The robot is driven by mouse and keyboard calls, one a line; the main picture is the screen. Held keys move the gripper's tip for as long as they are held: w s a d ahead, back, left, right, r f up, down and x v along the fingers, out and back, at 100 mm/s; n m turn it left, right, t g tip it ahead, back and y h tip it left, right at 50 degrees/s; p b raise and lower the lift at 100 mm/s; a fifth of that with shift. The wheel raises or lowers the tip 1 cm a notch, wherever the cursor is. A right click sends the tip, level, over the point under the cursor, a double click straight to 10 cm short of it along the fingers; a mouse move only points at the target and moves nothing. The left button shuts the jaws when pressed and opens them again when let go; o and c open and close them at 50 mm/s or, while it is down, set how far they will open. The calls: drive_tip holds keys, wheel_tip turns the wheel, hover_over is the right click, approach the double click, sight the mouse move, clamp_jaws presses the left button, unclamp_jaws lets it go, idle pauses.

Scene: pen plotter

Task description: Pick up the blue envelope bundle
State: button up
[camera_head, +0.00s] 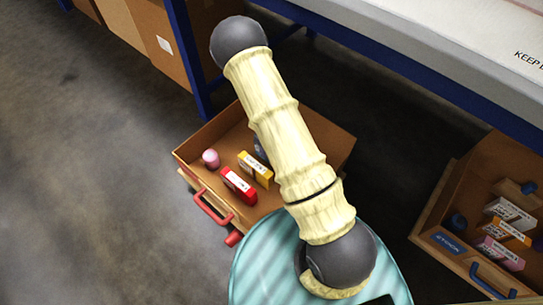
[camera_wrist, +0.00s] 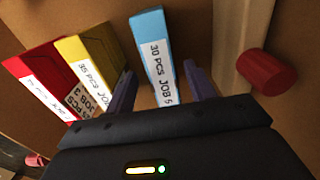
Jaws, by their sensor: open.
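The blue envelope bundle (camera_wrist: 149,27) stands in the wrist view with a white label reading "30 PCS JOB 5". My gripper (camera_wrist: 160,72) is open, with one dark finger on each side of the bundle's near end. Gaps show between the fingers and the bundle; the lower end is hidden by the gripper body.
A yellow bundle (camera_wrist: 80,50) and a red bundle (camera_wrist: 38,68) stand left of the blue one. A red cylinder (camera_wrist: 268,70) lies to the right. Another drawer (camera_head: 437,204) stands at right.

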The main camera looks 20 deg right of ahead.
drive_tip(key=shift+s+d+f+b, duration=0.1)
drive_tip(key=shift+d+f+b, duration=0.05)
drive_tip(key=shift+f+b, duration=0.35)
drive_tip(key=shift+d+f+b, duration=0.15)
drive_tip(key=shift+f+b, duration=0.2)
drive_tip(key=shift+f, duration=0.2)
drive_tip(key=shift+a+f+b, duration=0.15)
drive_tip(key=shift+f+b, duration=0.65)
drive_tip(key=shift+f, duration=0.15)
drive_tip(key=shift+c, duration=0.2)
drive_tip(key=c, duration=1.1)
